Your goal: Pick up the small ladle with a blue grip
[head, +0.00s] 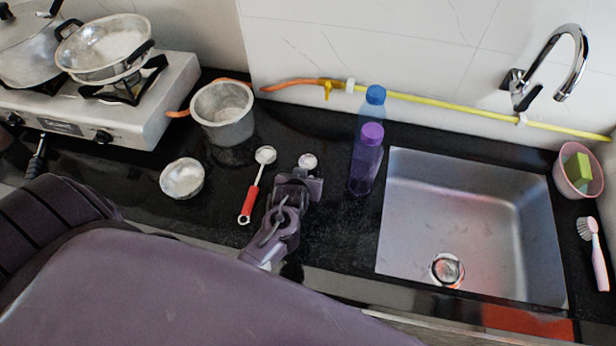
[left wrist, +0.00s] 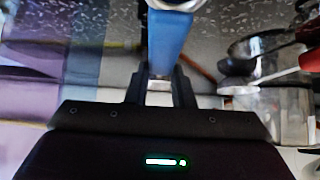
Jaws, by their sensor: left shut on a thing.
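The small ladle with a blue grip is mostly hidden by my left gripper in the head view; its round metal bowl (head: 307,161) shows just beyond the fingers. My left gripper (head: 297,183) is over the black counter, right of the red-handled ladle. In the left wrist view the blue grip (left wrist: 170,42) stands between the fingertips (left wrist: 160,88), and the gripper is shut on it. I cannot tell whether the ladle touches the counter. My right gripper is not in view.
A red-handled ladle (head: 252,199) lies close on the left, with a small metal bowl (head: 182,178) and a metal pot (head: 223,112) beyond. Purple-capped bottle (head: 367,160) and blue-capped bottle (head: 374,100) stand on the right, before the sink (head: 470,220). A stove (head: 150,110) is at left.

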